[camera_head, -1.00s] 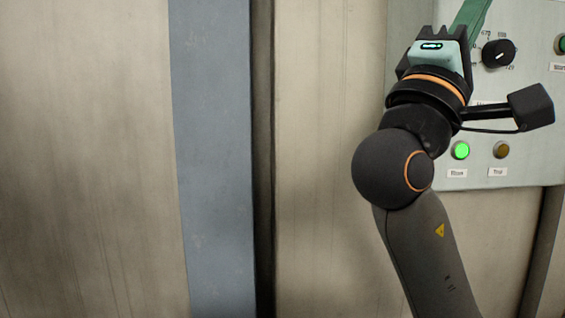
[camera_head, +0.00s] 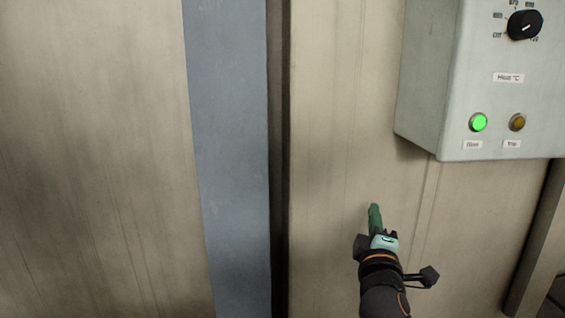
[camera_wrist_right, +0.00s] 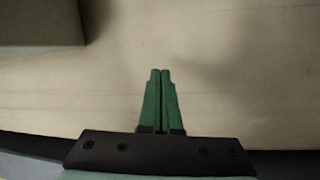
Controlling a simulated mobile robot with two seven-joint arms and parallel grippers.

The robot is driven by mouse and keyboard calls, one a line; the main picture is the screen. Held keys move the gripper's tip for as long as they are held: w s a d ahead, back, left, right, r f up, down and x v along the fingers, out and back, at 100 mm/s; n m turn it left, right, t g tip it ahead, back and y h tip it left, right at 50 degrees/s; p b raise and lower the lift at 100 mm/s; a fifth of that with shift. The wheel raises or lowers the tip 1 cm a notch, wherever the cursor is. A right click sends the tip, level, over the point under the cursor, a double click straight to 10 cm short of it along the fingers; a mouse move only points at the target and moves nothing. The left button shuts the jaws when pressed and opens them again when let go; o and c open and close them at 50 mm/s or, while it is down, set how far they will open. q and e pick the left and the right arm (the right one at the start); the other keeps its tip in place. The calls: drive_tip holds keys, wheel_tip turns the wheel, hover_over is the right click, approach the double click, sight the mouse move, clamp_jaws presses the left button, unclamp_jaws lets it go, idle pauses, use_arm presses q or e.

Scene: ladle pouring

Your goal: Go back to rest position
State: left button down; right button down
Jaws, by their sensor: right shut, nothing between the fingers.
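My right gripper (camera_head: 374,212) is low in the head view, below and left of the control box, in front of the beige wall panel. Its green fingers point up. In the right wrist view the two green fingers (camera_wrist_right: 160,75) lie side by side, shut, with nothing between them. My left gripper is in neither view.
A grey-green control box (camera_head: 425,95) sticks out from the wall at upper right. It has a black knob (camera_head: 524,25), a lit green lamp (camera_head: 478,122) and an amber lamp (camera_head: 517,122). A blue-grey vertical strip (camera_head: 232,150) runs down the wall. Bare panel lies left of my gripper.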

drive_tip(key=s+a+f+m+g+y, duration=0.1)
drive_tip(key=s+f+g, duration=0.15)
drive_tip(key=f, duration=0.55)
drive_tip(key=s+f+m+g+y+p, duration=0.1)
drive_tip(key=s+f+y, duration=0.15)
drive_tip(key=f, duration=0.55)
drive_tip(key=s+a+f+m+g+y, duration=0.1)
drive_tip(key=s+f, duration=0.3)
drive_tip(key=f, duration=0.4)
drive_tip(key=s+f+m+g+y+p, duration=0.1)
drive_tip(key=s+f+m, duration=0.3)
drive_tip(key=s+f, duration=0.4)
drive_tip(key=s+f+m+g+y+p, duration=0.1)
drive_tip(key=s+f+m+g, duration=0.3)
drive_tip(key=s+f, duration=0.4)
drive_tip(key=s, duration=0.7)
drive_tip(key=shift+s+d+f, duration=0.2)
drive_tip(key=shift+s+f, duration=0.15)
drive_tip(key=shift+g, duration=0.25)
drive_tip(key=shift+d, duration=0.1)
